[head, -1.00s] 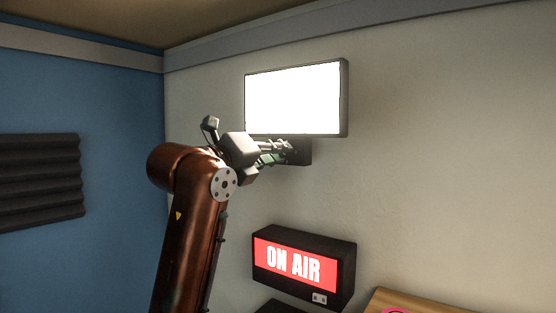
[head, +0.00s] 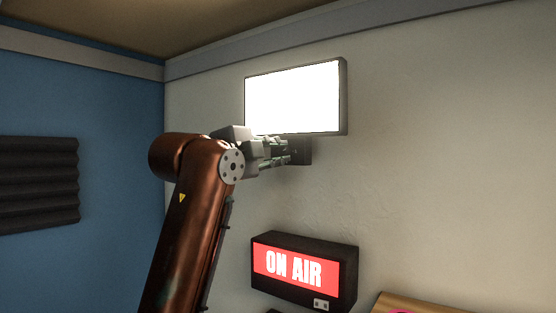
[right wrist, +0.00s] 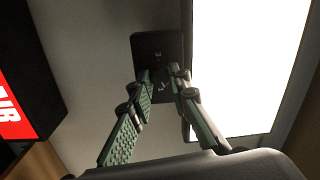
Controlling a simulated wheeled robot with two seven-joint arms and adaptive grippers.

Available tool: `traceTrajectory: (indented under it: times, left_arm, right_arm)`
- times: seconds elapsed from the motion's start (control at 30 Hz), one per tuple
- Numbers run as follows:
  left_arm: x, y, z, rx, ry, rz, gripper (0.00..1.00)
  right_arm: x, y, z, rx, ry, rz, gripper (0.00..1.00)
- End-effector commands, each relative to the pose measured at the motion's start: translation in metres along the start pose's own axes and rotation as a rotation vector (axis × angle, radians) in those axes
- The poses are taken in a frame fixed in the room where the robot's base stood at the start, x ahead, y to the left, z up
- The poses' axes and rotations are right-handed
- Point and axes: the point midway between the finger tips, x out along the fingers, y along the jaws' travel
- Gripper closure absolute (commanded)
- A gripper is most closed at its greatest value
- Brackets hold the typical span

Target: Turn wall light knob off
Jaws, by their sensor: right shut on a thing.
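The wall light (head: 293,98) is a bright white rectangular panel, lit, on the wall. Below it sits a dark box (head: 303,152), which also shows in the right wrist view (right wrist: 146,43) as a dark plate with small light marks. My right gripper (head: 287,150) is at this box, just under the panel. In the right wrist view its green-padded fingers (right wrist: 163,82) converge at the plate and are shut on the knob, which is mostly hidden between the fingertips. The knob's turn angle cannot be told. My left gripper is not in view.
A lit red ON AIR sign (head: 303,270) is on the wall below the light. A wooden edge (head: 415,303) shows at the bottom right. Dark ridged foam (head: 38,180) hangs on the blue wall at left. The wall at right is clear.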

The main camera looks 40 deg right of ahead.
Motion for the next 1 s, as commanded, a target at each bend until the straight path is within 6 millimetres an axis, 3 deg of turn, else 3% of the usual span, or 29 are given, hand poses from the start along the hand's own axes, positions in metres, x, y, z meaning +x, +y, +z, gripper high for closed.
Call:
traceTrajectory:
  times: [1.0]
  left_arm:
    - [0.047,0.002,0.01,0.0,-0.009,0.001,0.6]
  right_arm:
    - [0.0,0.001,0.001,-0.923,-0.041,0.008,1.0]
